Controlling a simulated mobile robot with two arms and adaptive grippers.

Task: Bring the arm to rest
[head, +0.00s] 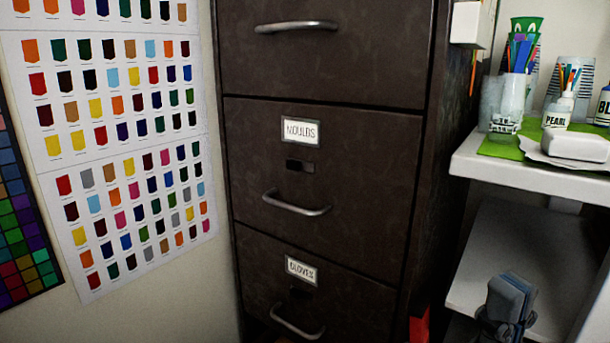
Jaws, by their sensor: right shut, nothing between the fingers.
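My right gripper (511,298) shows at the bottom right of the head view, in front of the lower part of the white shelf unit. Its blue-grey fingers point up and are shut with nothing between them. The rest of my right arm is out of view below. My left gripper is not in view.
A dark filing cabinet (365,150) stands in the middle, its drawers labelled MOULDS (300,131) and GLOVES (301,270) shut. A white shelf (530,177) at right holds cups, a PEARL bottle (559,112) and a white block (575,145). Colour charts (112,75) hang at left.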

